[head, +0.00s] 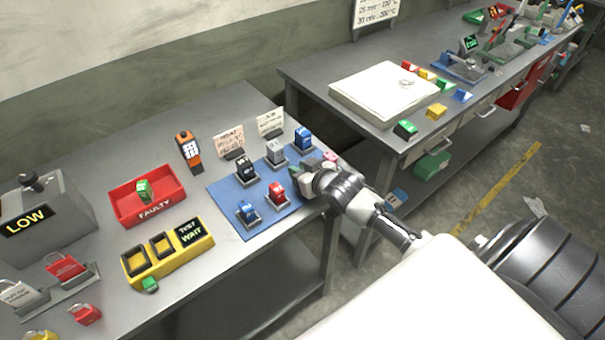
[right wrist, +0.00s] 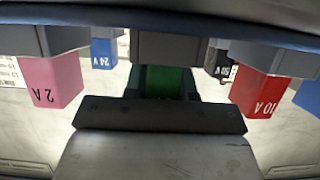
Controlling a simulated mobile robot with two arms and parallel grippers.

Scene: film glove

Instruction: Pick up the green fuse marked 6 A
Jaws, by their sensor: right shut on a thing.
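My right gripper (head: 301,178) is at the right side of the blue mat (head: 225,191), low over its fuse stands. In the right wrist view it is shut on a green fuse (right wrist: 166,82), which shows between the dark finger parts. The marking on this fuse is hidden, so I cannot read 6 A. In the head view the gripper mostly covers it. Another green fuse (head: 144,190) stands in the red FAULTY bin (head: 165,208). My left gripper is not in view.
Around the gripper stand a red fuse (head: 277,190) marked 10 A, a pink fuse (right wrist: 54,82) marked 2 A, and blue, black and grey fuses. A yellow tester (head: 170,263) reading WAIT is at the front left. A second bench (head: 310,85) is behind right.

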